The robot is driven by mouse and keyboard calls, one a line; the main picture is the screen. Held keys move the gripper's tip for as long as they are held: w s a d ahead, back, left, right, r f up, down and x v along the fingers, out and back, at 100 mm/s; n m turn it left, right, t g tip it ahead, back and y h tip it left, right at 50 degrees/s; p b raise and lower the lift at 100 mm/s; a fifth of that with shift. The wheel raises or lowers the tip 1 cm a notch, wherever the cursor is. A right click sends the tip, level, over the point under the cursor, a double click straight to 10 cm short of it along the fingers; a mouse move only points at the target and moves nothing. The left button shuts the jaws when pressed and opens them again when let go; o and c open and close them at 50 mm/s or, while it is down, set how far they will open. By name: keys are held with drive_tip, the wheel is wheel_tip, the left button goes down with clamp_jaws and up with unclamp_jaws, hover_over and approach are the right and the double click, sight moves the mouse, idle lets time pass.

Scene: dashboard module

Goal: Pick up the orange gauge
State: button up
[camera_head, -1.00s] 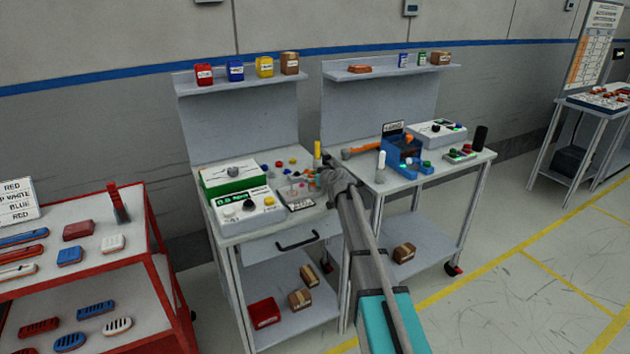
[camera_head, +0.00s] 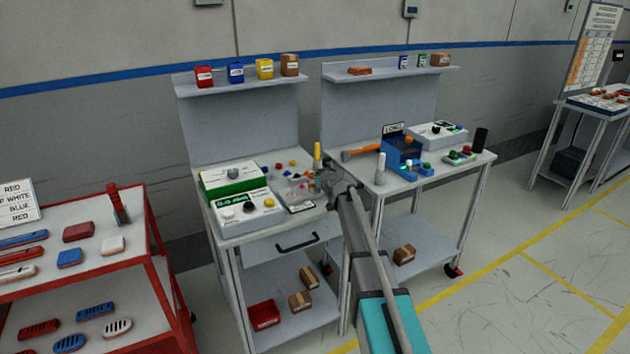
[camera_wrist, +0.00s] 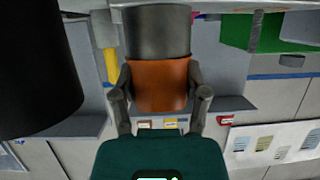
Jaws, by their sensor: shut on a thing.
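The orange gauge (camera_wrist: 158,86) is a short cylinder with an orange band and a dark grey end. In the wrist view it sits between the two fingers of my gripper (camera_wrist: 160,95), which are shut on its sides. In the head view my gripper (camera_head: 327,176) is over the right part of the left workbench, near the gap between the two benches. There the gauge is mostly hidden by the gripper and too small to make out. Whether it is clear of the bench top I cannot tell.
A yellow upright item (camera_head: 317,154) stands close behind my gripper. A green-sided box (camera_head: 233,177) and a white control box (camera_head: 247,212) stand to the left. A white upright item (camera_head: 380,168) and a blue fixture (camera_head: 403,157) stand on the right bench.

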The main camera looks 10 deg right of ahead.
drive_tip(key=shift+r, duration=0.15)
wheel_tip(320, 180, up, 2)
drive_tip(key=shift+r+p, duration=0.1)
drive_tip(key=shift+p, duration=1)
drive_tip(key=s+d+r+p, duration=0.3)
drive_tip(key=s+r+p, duration=0.7)
drive_tip(key=s, duration=0.3)
drive_tip(key=shift+s+d+r+p, duration=0.25)
drive_tip(key=shift+d+p, duration=0.1)
drive_tip(key=shift+d, duration=0.05)
drive_tip(key=shift+d, duration=0.1)
